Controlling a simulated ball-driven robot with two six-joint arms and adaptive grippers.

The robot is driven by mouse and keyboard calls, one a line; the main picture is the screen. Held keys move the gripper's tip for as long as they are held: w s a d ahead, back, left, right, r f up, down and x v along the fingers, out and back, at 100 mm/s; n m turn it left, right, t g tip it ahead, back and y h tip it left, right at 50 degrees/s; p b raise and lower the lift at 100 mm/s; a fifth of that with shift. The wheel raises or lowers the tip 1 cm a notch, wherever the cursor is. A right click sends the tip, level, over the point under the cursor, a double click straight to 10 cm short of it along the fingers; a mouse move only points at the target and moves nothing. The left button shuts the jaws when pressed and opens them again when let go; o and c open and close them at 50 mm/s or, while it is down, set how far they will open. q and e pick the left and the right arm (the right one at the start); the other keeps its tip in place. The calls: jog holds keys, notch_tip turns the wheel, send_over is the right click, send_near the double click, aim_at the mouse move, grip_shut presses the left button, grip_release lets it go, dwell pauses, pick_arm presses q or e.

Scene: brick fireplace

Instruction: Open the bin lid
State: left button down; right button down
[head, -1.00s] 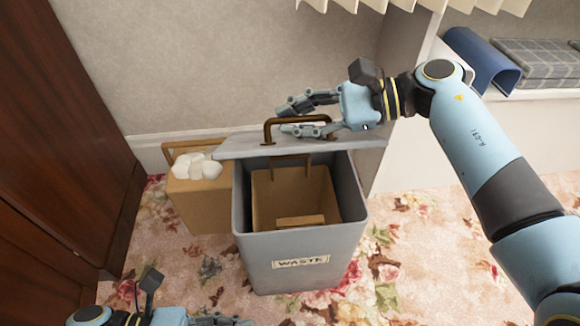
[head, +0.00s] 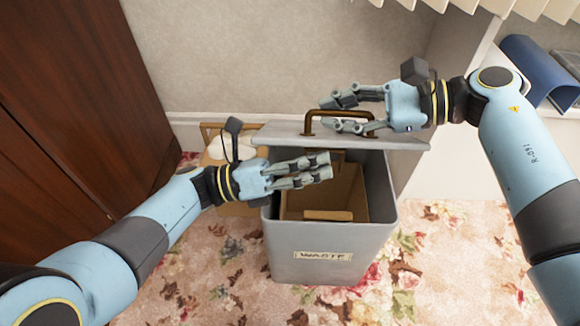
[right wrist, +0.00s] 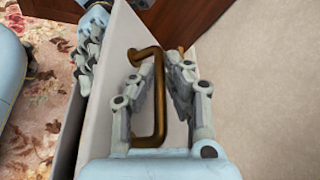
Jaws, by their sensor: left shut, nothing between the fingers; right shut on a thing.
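The grey bin (head: 330,240) with a "WASTE" label stands on the floral carpet, and most of its opening shows a brown inner box (head: 352,195). The grey lid (head: 280,133) is at the back of the opening; I cannot tell whether it touches the rim. My right gripper (head: 328,113) is shut on the lid's bronze handle (head: 340,113). The right wrist view shows the handle (right wrist: 159,100) between the fingers and the lid (right wrist: 118,65) beneath. My left gripper (head: 326,166) is shut and empty, over the opening in front of the lid. It also shows in the right wrist view (right wrist: 88,50).
A brown box (head: 212,135) with white items stands left of the bin, partly hidden by my left gripper. A dark wooden cabinet (head: 80,100) is at the left and the wall behind. A blue object (head: 535,70) lies on a shelf at right. The carpet in front is clear.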

pick_arm(q)
jog(key=shift+x, duration=0.85)
jog(key=shift+w+r, duration=0.45)
jog(key=shift+r, duration=0.25)
pick_arm(e)
jog(key=shift+f, duration=0.15)
jog(key=c, duration=1.6)
grip_release()
jog(key=shift+s, duration=0.1)
jog(key=shift+c, duration=0.2)
jog(key=shift+d, duration=0.1)
